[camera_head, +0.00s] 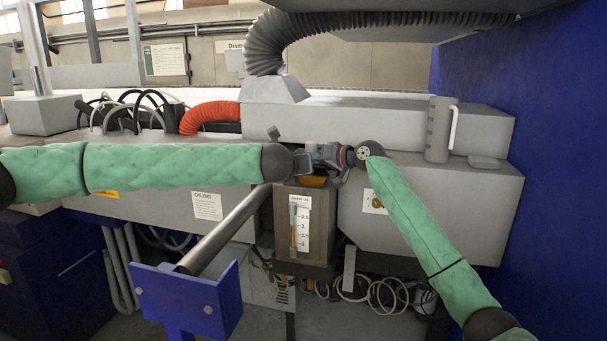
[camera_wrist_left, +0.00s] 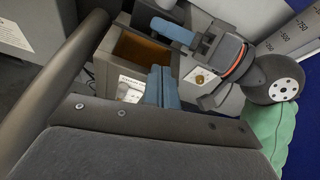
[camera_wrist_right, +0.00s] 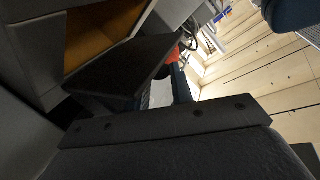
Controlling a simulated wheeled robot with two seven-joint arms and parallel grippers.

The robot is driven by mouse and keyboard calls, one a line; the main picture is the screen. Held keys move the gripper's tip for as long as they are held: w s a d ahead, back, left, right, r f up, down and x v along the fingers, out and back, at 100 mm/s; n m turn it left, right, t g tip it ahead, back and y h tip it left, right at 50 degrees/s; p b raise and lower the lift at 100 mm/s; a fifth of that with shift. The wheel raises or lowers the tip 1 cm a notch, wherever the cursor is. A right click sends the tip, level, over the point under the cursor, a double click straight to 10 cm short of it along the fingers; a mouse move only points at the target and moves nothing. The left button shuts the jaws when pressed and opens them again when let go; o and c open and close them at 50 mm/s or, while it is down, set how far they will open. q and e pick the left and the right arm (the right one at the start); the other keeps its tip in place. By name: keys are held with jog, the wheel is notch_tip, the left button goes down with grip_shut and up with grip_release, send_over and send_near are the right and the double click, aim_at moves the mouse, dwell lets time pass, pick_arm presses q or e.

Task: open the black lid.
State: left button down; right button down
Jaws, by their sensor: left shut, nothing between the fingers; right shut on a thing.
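The oil box (camera_head: 265,222) stands at the centre with its top open, and amber oil shows inside. Its opening also shows in the left wrist view (camera_wrist_left: 113,68). The black lid (camera_wrist_right: 130,66) is raised and tilted beside the opening in the right wrist view. My right gripper (camera_wrist_right: 168,88) is shut on the lid's edge; in the head view it is above the box's right side (camera_head: 333,155). My left gripper (camera_head: 312,160) is shut and empty just left of it, above the box. Its closed fingers (camera_wrist_left: 160,86) show in the left wrist view. The lid is mostly hidden in the head view.
A metal roller bar (camera_head: 225,230) on a blue bracket (camera_head: 190,303) stands in front, left of the box. A grey measuring jug (camera_head: 438,130) stands on the machine at right. An orange hose (camera_head: 210,115) lies behind my left arm. A blue wall (camera_head: 555,170) closes the right.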

jog(key=shift+f, duration=0.1)
pick_arm(q)
jog(key=w+f, duration=0.1)
jog(key=w, duration=0.1)
jog(key=w+d+f+m, duration=0.1)
jog(key=w+f, duration=0.1)
jog(key=w, duration=0.1)
jog(key=w+d+f+m, duration=0.1)
jog(key=w, duration=0.2)
jog(key=shift+f, duration=0.3)
jog(key=shift+w, duration=0.1)
jog(key=shift+w+r, duration=0.15)
jog(key=shift+r, duration=0.25)
jog(key=shift+w+r, duration=0.25)
jog(key=shift+r, duration=0.1)
pick_arm(e)
jog(key=shift+a+f, duration=0.1)
jog(key=shift+a, duration=0.05)
jog(key=c, duration=1.3)
grip_release()
pick_arm(q)
jog(key=shift+r, duration=0.1)
pick_arm(e)
jog(key=shift+o, duration=0.2)
